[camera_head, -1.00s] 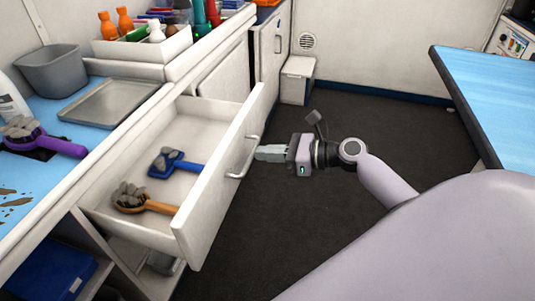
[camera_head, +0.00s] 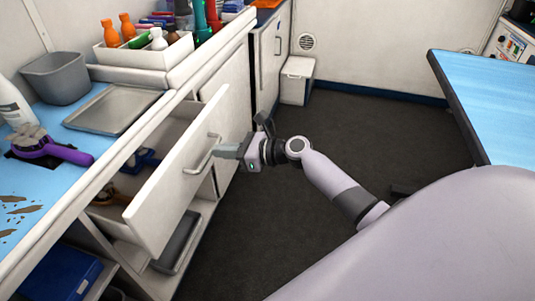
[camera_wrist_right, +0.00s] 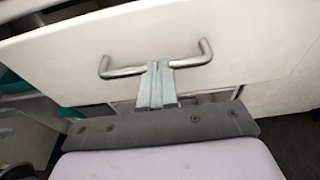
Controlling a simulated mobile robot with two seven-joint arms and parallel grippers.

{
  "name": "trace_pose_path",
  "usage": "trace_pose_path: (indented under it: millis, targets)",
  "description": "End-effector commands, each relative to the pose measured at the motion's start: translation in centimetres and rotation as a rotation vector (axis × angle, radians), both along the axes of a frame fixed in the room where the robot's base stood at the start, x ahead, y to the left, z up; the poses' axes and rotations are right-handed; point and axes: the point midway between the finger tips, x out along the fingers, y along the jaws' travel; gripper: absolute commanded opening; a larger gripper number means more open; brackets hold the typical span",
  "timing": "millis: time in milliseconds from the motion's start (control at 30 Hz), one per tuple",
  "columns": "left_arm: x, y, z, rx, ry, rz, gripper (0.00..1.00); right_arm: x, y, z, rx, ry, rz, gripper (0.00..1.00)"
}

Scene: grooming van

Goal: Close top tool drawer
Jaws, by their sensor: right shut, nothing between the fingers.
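The top tool drawer (camera_head: 165,185) is partly open, its white front standing out from the counter. A slice of its inside shows, with part of a blue brush (camera_head: 143,160) and part of an orange-brown brush (camera_head: 110,195). My right gripper (camera_head: 218,152) is shut and empty, with its fingertips at the drawer's metal handle (camera_head: 202,155). In the right wrist view the shut fingers (camera_wrist_right: 157,68) reach the handle bar (camera_wrist_right: 190,60) near its middle; I cannot tell whether they touch the drawer front. My left gripper is not in view.
The blue-topped counter (camera_head: 30,205) holds a purple brush (camera_head: 55,152), a grey bin (camera_head: 55,76) and a metal tray (camera_head: 112,108). A lower shelf with a grey tray (camera_head: 177,243) is below the drawer.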

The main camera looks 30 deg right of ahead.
Motion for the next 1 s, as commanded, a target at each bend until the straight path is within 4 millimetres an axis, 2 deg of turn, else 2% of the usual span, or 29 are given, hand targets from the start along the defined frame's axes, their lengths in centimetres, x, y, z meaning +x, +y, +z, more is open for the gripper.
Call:
trace_pose_path:
  millis: [33, 200, 500, 700, 1000]
  targets:
    - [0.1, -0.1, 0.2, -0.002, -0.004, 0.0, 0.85, 1.2, 1.2, 0.2, 0.006, -0.002, 0.001, 0.0]
    - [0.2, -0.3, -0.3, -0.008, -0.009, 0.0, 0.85, 4.6, 4.1, -0.1, 0.005, -0.001, 0.003, 0.0]
    - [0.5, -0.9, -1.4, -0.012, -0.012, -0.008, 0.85, 8.6, 7.4, -0.2, 0.003, 0.0, 0.001, 0.0]
    - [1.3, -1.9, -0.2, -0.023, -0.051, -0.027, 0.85, 9.9, 8.5, -0.2, 0.001, -0.001, 0.0, 0.0]
    - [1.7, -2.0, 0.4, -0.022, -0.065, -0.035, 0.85, 10.5, 9.0, 0.1, 0.003, -0.003, -0.003, 0.0]
